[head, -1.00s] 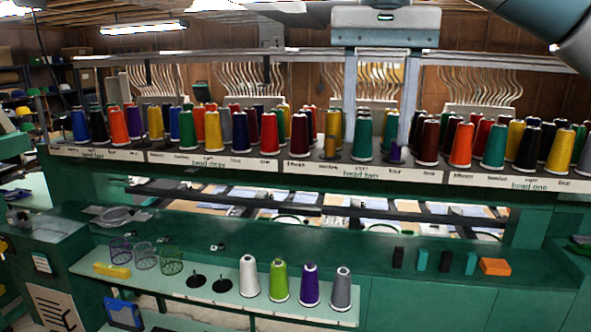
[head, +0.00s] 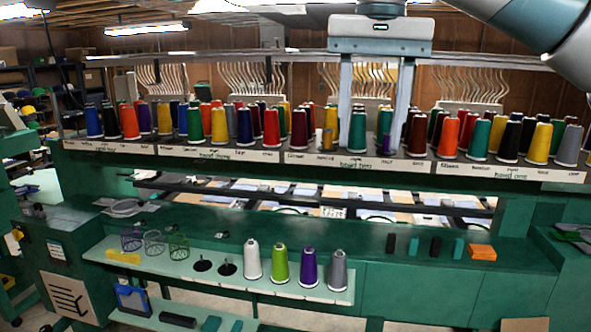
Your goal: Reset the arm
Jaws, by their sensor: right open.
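My right gripper (head: 373,140) hangs down from the top of the head view, its two long grey fingers wide apart. Its fingers reach down in front of the upper rack of thread cones. I see nothing held, and I cannot tell if the fingers touch any cone. My right arm comes in from the top right. My left gripper is out of view.
The upper rack (head: 230,154) carries a long row of coloured cones. Below, a pale shelf (head: 300,289) holds white (head: 252,262), lime (head: 280,264), purple (head: 309,267) and grey (head: 338,270) cones. An orange block (head: 482,252) and several small dark and teal blocks lie at the right.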

